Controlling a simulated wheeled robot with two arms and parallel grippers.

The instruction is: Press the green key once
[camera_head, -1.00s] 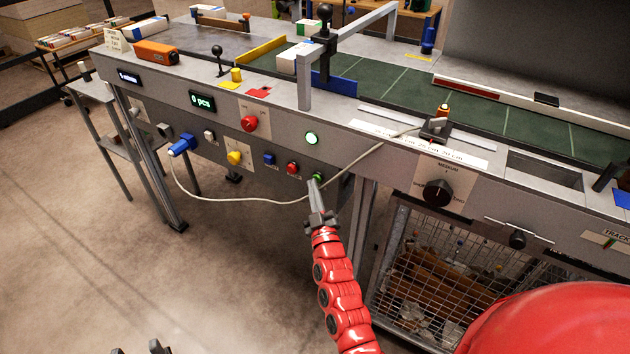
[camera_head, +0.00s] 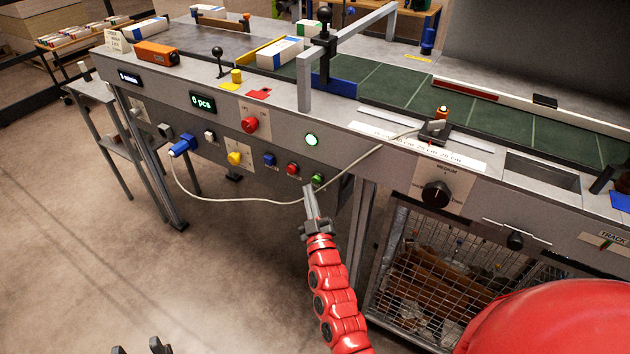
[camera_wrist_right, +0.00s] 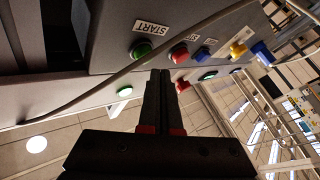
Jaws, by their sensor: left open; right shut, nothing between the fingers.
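The green key (camera_head: 318,180) is a round button at the right end of a row on the grey console front, beside a red button (camera_head: 292,169) and a blue one (camera_head: 269,159). In the right wrist view the green key (camera_wrist_right: 141,50) sits by a START label (camera_wrist_right: 151,27). My right gripper (camera_head: 309,190) is shut and empty, with its tips just below and left of the green key, apart from it. In the right wrist view its fingers (camera_wrist_right: 160,74) point toward the panel below the key. My left gripper (camera_head: 140,350) is open at the bottom edge, mostly cut off.
A pale cable (camera_head: 345,178) hangs across the panel close to the green key. A lit green lamp (camera_head: 312,140) is above it; a display (camera_head: 203,102) reads 0 pcs. A wire cage (camera_head: 430,270) stands at lower right.

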